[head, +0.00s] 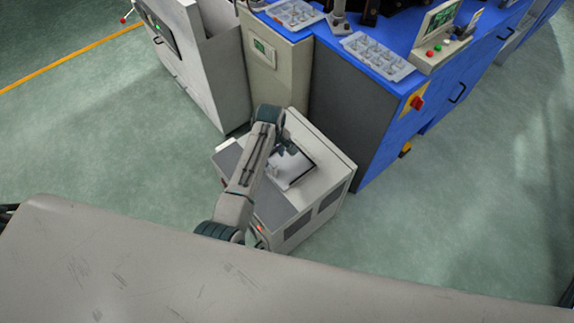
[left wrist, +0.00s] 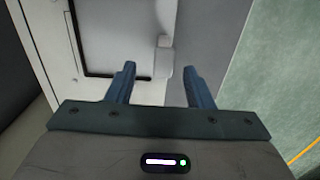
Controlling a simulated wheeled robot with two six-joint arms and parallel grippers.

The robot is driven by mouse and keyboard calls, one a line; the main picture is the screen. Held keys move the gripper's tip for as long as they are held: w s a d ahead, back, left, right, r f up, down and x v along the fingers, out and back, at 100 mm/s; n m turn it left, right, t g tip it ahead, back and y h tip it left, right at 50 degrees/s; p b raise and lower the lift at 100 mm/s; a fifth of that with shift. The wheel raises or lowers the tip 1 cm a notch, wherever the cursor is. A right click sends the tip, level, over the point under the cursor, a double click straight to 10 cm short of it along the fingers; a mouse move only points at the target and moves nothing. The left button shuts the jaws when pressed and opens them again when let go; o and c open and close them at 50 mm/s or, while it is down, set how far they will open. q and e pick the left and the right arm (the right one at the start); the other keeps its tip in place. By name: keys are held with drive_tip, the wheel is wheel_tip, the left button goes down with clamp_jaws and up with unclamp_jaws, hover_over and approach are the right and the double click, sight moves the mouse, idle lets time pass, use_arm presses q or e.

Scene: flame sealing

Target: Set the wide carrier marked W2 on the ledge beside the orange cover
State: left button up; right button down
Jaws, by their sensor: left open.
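My left gripper (head: 287,146) is over the top of a low grey-white cabinet. In the left wrist view its two blue fingers (left wrist: 163,84) are apart, with a small pale upright piece (left wrist: 164,58) just beyond and between their tips; I cannot tell whether they touch it. That piece stands by the edge of a dark-framed white panel (left wrist: 117,35). I can read no W2 mark and cannot single out the wide carrier, the ledge or the orange cover. My right gripper is not in view.
The low cabinet (head: 328,205) stands before a blue-topped machine (head: 385,130). Two pale compartment trays (head: 378,56) (head: 294,13) and a control box (head: 440,45) sit on the machine. A white machine (head: 205,70) is at left. Green floor (head: 480,200) is clear at right.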

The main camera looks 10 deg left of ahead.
sight(273, 162)
use_arm(q)
drive_tip(key=f, duration=0.5)
drive_tip(key=shift+s+a, duration=0.1)
drive_tip(key=shift+s, duration=0.1)
clamp_jaws()
drive_tip(key=shift+r, duration=0.1)
idle(1.0)
